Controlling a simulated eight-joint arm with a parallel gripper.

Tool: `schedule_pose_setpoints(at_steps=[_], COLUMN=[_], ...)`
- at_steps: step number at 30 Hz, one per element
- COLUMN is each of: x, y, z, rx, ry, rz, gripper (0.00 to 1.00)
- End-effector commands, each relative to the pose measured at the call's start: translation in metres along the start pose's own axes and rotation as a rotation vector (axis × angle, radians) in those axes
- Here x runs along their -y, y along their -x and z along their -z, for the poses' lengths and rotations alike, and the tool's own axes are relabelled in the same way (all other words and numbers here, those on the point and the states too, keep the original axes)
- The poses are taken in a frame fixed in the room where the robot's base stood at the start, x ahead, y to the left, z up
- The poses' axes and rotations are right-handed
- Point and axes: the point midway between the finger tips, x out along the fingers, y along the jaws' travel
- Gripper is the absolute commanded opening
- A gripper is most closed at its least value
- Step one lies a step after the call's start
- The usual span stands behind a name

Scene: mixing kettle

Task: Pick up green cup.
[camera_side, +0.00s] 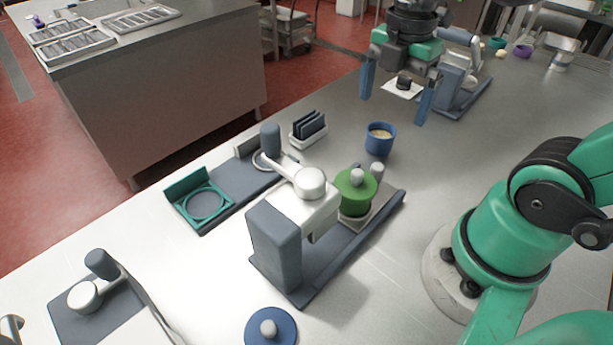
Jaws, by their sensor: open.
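A green cup (356,198) with a broad green top and a pale knob stands on the near side of the table, on the base of a grey and white mixing machine (276,243). The machine's white head is just left of it and hides part of its left side. My gripper (397,93) is at the back of the table, up and to the right of the green cup and well apart from it. Its two blue fingers are wide apart and point down. A small dark object on a white square (402,88) shows between the fingers; I see no contact.
A blue cup (381,139) with pale contents stands between my gripper and the green cup. A rack with dark slabs (309,130), a tray with a teal ring (206,204) and a blue lid (270,330) are nearby. Teal (496,43) and purple (523,51) cups stand far back.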

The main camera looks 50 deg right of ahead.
Motion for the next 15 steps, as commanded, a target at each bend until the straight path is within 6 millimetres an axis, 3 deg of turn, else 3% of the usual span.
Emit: schedule_pose_setpoints(at_steps=[5, 8, 15], x=[-0.002, -0.004, -0.005], y=[-0.006, -0.015, -0.044], z=[0.005, 0.013, 0.038], rx=[0.0, 0.0, 0.0], ry=[-0.126, -0.341, -1.052], rz=[0.0, 0.0, 0.0], gripper=[1.0, 1.0, 1.0])
